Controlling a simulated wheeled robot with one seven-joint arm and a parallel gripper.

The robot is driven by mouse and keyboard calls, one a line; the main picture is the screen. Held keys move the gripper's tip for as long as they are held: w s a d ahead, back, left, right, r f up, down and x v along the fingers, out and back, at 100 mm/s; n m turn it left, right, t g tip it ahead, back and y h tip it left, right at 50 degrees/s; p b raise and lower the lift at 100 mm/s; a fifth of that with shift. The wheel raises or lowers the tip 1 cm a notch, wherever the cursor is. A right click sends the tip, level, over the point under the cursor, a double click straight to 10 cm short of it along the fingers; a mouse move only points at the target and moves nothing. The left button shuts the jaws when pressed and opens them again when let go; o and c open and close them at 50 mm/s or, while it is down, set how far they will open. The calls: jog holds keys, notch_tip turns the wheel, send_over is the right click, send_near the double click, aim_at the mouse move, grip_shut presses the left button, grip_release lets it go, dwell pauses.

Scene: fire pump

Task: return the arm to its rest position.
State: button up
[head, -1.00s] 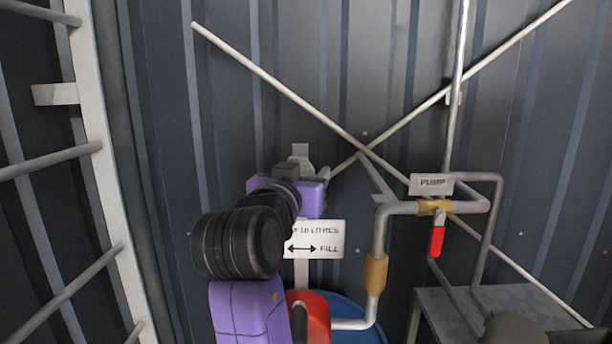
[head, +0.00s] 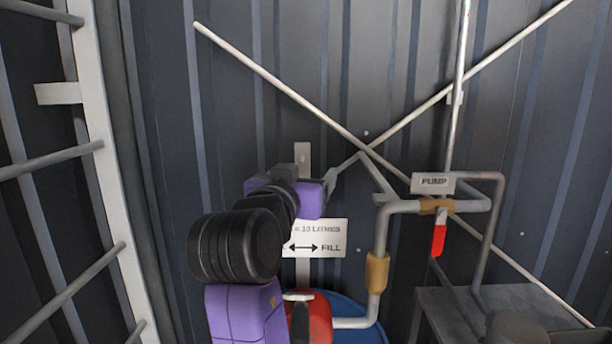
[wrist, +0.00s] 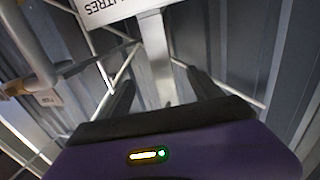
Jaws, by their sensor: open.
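My arm, purple and black, rises from the bottom of the head view. My gripper (wrist: 160,92) shows in the wrist view with its two dark fingers apart and nothing between them. Beyond the fingers are a pale upright post and the corrugated wall.
Grey pipes (head: 379,240) with brass fittings and a red-handled valve (head: 438,240) stand to the right, under a PUMP sign (head: 433,183). A red part (head: 320,318) and a blue drum (head: 352,322) are below. A ladder (head: 100,150) is left. Crossed braces (head: 280,85) span the dark wall.

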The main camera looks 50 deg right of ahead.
jog(key=b+v, duration=0.2)
jog(key=v, duration=0.5)
jog(key=shift+a+r, duration=0.15)
